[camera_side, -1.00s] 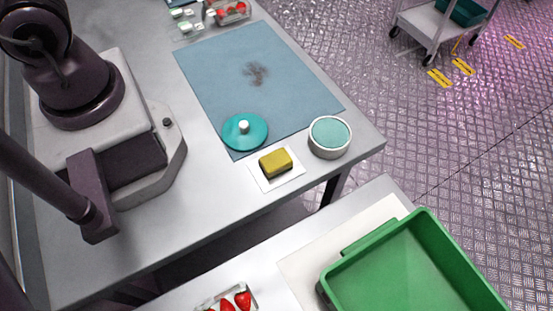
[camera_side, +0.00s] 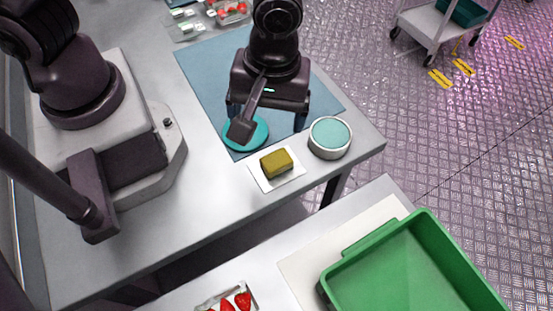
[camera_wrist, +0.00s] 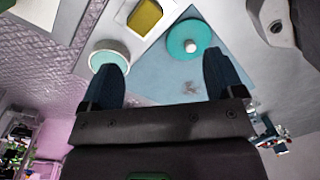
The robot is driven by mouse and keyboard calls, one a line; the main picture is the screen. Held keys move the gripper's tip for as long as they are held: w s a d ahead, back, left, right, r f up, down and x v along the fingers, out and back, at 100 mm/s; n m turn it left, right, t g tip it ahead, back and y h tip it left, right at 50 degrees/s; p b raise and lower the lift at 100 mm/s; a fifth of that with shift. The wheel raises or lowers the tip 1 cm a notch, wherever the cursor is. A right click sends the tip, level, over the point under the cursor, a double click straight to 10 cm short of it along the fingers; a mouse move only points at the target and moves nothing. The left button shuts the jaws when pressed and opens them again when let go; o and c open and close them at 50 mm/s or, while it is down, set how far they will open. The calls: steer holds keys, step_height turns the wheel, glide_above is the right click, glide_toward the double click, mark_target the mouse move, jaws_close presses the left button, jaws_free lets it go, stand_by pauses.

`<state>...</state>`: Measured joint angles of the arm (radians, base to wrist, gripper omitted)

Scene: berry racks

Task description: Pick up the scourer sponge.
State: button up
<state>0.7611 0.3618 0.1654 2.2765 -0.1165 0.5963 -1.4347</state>
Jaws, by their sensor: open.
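The scourer sponge (camera_side: 276,164) is a small yellow block with a darker top. It lies on a white square (camera_side: 291,181) near the front edge of the table; it also shows at the top of the wrist view (camera_wrist: 145,18). My gripper (camera_side: 268,122) is over the blue mat, behind the sponge and apart from it. Its two blue-padded fingers stand wide apart in the wrist view (camera_wrist: 165,85), with nothing between them.
A teal disc with a white knob (camera_wrist: 189,40) lies on the blue mat (camera_side: 205,75), partly hidden by my gripper in the side view. A round white tub with a teal top (camera_side: 330,137) stands right of the sponge. A green crate (camera_side: 350,250) is on the nearer table.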

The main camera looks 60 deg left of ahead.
mark_target(277, 159)
steer(key=f+n, duration=0.2)
steer(key=w+f+n, duration=0.1)
steer(key=f+n, duration=0.2)
steer(key=w+d+f+n, duration=0.1)
steer(key=f+n, duration=0.1)
steer(key=f, duration=0.1)
steer(key=shift+f+t, duration=0.1)
steer(key=shift+t, duration=0.3)
steer(key=f, duration=0.2)
steer(key=s+f, duration=0.1)
steer(key=f, duration=0.1)
steer(key=shift+a, duration=0.15)
steer(key=shift+w+f, duration=0.1)
steer(key=shift+f, duration=0.55)
steer(key=shift+c, duration=0.4)
steer(key=c, duration=0.9)
